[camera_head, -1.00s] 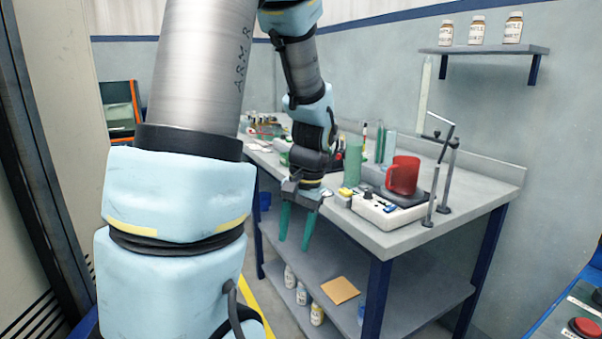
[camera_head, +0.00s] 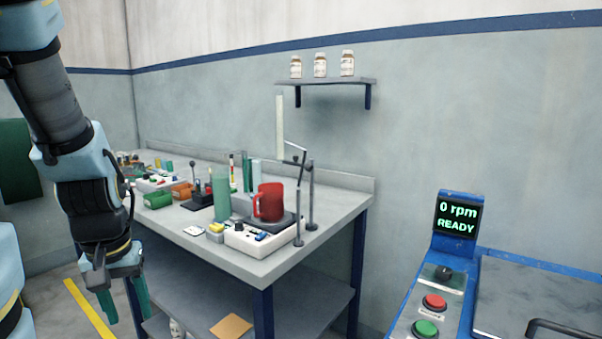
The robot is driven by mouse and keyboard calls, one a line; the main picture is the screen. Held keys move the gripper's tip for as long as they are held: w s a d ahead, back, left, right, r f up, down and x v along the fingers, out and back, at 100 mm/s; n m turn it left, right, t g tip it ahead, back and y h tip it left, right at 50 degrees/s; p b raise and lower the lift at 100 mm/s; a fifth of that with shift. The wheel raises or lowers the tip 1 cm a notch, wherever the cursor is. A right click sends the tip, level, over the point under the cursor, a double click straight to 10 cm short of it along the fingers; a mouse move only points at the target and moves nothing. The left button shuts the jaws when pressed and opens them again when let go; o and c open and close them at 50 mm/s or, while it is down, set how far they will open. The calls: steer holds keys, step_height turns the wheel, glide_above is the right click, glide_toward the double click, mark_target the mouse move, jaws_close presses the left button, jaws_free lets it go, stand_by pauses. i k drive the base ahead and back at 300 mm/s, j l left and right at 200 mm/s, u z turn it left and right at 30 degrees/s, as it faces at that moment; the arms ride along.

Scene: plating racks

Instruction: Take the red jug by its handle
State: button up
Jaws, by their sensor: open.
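The red jug (camera_head: 270,202) stands upright on the dark top plate of a white bench device (camera_head: 254,238), near the front right corner of the grey workbench. Its handle shows on its left side, facing the green cylinder. My gripper (camera_head: 124,302) hangs at the lower left with two green fingers pointing down, apart and empty. It is in front of the bench's left part, lower than the top, well to the left of the jug.
A green cylinder (camera_head: 221,195) stands close left of the jug. A metal stand (camera_head: 311,200) rises close on its right. Orange and green bins (camera_head: 182,190) lie farther left. A blue machine (camera_head: 458,225) with buttons is at right. A bottle shelf (camera_head: 325,81) hangs above.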

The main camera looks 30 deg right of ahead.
mark_target(270, 194)
steer(key=i+j+z, duration=0.2)
steer(key=i+z, duration=0.15)
steer(key=i+j+z, duration=0.75)
steer(key=i+j, duration=0.05)
